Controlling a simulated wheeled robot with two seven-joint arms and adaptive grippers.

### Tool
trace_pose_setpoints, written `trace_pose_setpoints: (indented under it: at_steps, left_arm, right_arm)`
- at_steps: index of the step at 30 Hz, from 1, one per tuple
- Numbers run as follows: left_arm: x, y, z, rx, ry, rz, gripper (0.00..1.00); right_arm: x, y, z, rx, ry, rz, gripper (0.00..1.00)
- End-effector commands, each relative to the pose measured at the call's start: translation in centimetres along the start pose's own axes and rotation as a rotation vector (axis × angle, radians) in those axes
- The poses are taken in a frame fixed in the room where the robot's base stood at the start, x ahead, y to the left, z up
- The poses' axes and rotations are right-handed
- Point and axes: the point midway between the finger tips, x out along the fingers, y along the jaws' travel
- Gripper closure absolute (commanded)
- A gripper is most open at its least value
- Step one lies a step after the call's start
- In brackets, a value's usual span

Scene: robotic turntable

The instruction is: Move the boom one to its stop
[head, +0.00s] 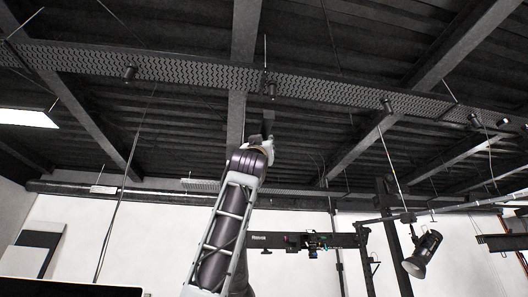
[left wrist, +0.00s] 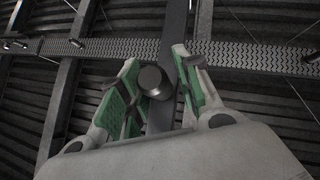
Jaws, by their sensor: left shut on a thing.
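My left gripper (head: 266,137) is raised towards the ceiling on my purple arm in the head view. In the left wrist view its green-padded fingers (left wrist: 155,90) are around a dark, round-ended cylindrical part (left wrist: 152,78), and the gripper is shut on it. The cylinder is closer to the left finger in that picture. In the head view a dark piece (head: 268,122) shows at the fingertips. A dark horizontal bar (head: 285,240) with a small device on it stands behind my arm, and a light pole (head: 460,208) runs to the right. I cannot tell which is boom one.
A perforated metal tray (head: 195,71) crosses under the dark beamed ceiling. A black stage lamp (head: 422,252) hangs at right near a dark upright post (head: 394,245). A dark panel edge (head: 65,287) is at lower left. White walls lie behind.

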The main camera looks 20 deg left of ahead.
Motion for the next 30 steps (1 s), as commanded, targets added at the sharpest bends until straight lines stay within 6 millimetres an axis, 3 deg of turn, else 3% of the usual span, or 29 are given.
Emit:
trace_pose_setpoints:
  at_steps: [17,18,19,30]
  left_arm:
    - [0.0,-0.1,-0.6,-0.008,0.010,0.002,1.00]
    - [0.0,-0.1,-0.6,-0.008,0.010,0.002,0.61]
    - [0.0,-0.1,-0.6,-0.007,0.010,0.002,0.58]
    - [0.0,0.0,-0.2,-0.002,0.003,0.000,0.56]
  right_arm:
    - [-0.1,-1.5,-0.3,0.005,0.003,-0.015,0.42]
    - [-0.1,-1.5,-0.3,0.005,0.003,-0.016,0.42]
    - [-0.1,-1.5,-0.3,0.005,0.003,-0.015,0.42]
    - [0.0,-0.2,0.0,0.001,0.000,-0.002,0.42]
